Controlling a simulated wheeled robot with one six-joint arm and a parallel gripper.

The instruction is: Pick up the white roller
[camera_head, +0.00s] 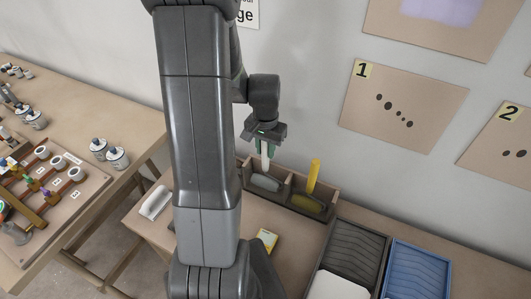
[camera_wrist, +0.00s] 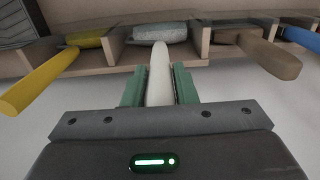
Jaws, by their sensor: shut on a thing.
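The white roller has a white handle (camera_head: 265,158) and a pale grey head (camera_head: 265,182) in the head view. The handle stands up out of a wooden holder (camera_head: 300,199), and the head sits in or just over one compartment. In the wrist view the white handle (camera_wrist: 159,75) lies between the green fingers of my gripper (camera_wrist: 159,88), which is shut on it. The speckled head (camera_wrist: 158,55) shows beyond the fingertips, at its compartment. I cannot tell whether the head touches the holder. In the head view my gripper (camera_head: 265,136) is above the holder.
A yellow roller (camera_head: 314,177) stands in the neighbouring compartment. The wrist view also shows a brown roller (camera_wrist: 268,55) and a blue one (camera_wrist: 302,37). A dark tray (camera_head: 348,258) and a blue tray (camera_head: 418,272) lie to the right. The wall is close behind.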

